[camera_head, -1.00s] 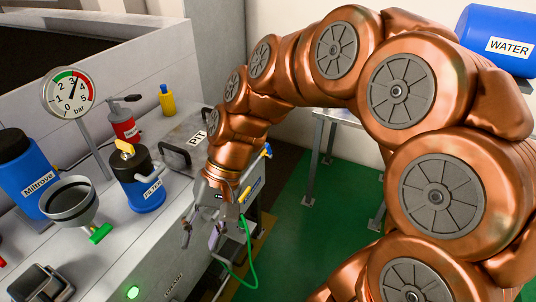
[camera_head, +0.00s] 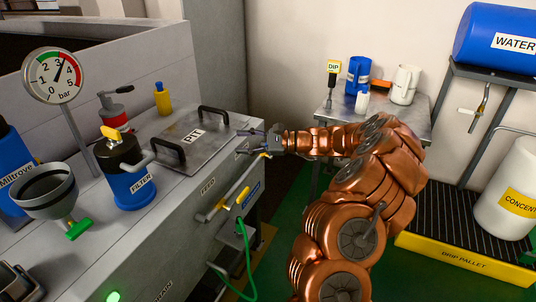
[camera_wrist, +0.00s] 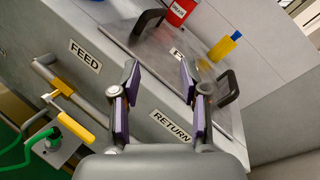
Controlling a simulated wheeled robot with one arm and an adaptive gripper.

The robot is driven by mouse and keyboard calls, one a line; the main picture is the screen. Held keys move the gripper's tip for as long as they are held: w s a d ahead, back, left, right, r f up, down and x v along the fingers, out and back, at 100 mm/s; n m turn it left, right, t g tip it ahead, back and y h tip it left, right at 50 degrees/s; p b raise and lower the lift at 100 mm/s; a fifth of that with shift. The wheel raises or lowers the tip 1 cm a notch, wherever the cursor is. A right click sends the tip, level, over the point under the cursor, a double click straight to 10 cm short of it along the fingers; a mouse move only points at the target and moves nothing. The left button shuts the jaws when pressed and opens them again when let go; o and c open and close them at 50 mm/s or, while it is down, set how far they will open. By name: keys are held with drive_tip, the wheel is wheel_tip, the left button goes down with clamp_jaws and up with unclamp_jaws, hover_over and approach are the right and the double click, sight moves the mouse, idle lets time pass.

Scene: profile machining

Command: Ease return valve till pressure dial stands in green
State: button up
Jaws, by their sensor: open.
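The pressure dial (camera_head: 54,75) stands at the left in the head view. Its needle points up and right, between 3 and 4, near the red end of the scale; its exact place against the coloured bands is too small to tell. My gripper (camera_head: 243,142) is open and empty beside the machine's front top edge, near the PIT lid. In the wrist view my gripper (camera_wrist: 158,78) spans the RETURN label (camera_wrist: 171,126), partly covering it. A yellow-tipped lever (camera_head: 265,155) shows just below the gripper in the head view; the return valve is hidden in the wrist view.
The FEED valve's yellow handle (camera_wrist: 73,110) is left of my gripper in the wrist view, with a green hose (camera_wrist: 30,150) below. The PIT lid (camera_head: 190,140) has two raised black handles. A blue filter (camera_head: 128,180) stands on the machine; a side table (camera_head: 335,125) is behind my arm.

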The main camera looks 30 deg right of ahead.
drive_tip(key=d+f+m+t+h+b, duration=0.1)
drive_tip(key=d+f+m+t+h, duration=0.15)
drive_tip(key=d+f, duration=0.4)
drive_tip(key=d+f+m+t+h+b, duration=0.1)
drive_tip(key=d+f+m+t+h, duration=0.2)
drive_tip(key=d, duration=0.6)
drive_tip(key=shift+m+g+y, duration=0.35)
drive_tip(key=shift+y, duration=0.2)
drive_tip(key=shift+x, duration=3.4)
drive_tip(key=shift+f, duration=0.15)
clamp_jaws()
